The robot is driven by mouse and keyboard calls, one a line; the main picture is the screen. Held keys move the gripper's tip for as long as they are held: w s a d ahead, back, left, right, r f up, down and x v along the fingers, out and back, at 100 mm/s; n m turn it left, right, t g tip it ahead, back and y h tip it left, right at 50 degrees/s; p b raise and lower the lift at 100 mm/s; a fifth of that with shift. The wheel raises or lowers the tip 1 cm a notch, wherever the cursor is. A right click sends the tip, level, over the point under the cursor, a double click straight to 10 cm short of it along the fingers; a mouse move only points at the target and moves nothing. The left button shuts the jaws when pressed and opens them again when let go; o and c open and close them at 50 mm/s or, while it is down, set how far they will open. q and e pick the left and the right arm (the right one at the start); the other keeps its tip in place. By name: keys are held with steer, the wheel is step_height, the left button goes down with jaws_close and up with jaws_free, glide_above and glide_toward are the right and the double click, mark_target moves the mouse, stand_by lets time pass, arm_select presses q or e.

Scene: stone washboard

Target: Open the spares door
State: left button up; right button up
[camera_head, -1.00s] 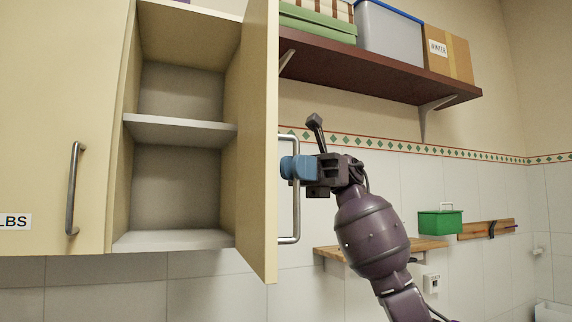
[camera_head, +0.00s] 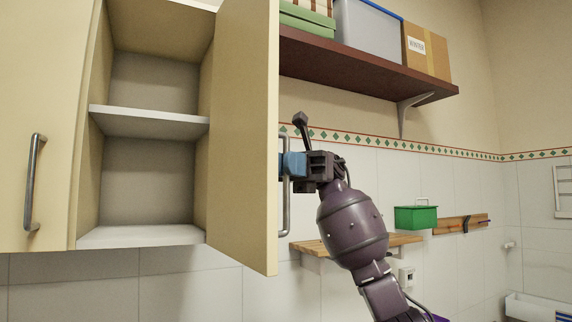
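A cream wall cabinet stands at the left with its right-hand door (camera_head: 245,140) swung well open. Two empty compartments show inside, split by a shelf (camera_head: 150,122). The door's outer face is turned away, so any label on it is hidden. Its metal bar handle (camera_head: 286,215) sticks out past the door's edge. My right gripper (camera_head: 292,165) is at the upper half of this handle, its blue fingers around or against the bar. The door edge partly hides the fingertips, and I cannot tell how tightly they close. My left gripper is not in view.
The neighbouring cabinet door (camera_head: 40,110) at far left is shut. A dark red wall shelf (camera_head: 360,70) with boxes hangs above my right arm. A green box (camera_head: 416,217) and a small wooden shelf (camera_head: 310,247) are on the tiled wall behind.

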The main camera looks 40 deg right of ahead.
steer(key=o, duration=0.3)
steer(key=v, duration=1.1)
steer(key=shift+a, duration=0.1)
stand_by(0.5)
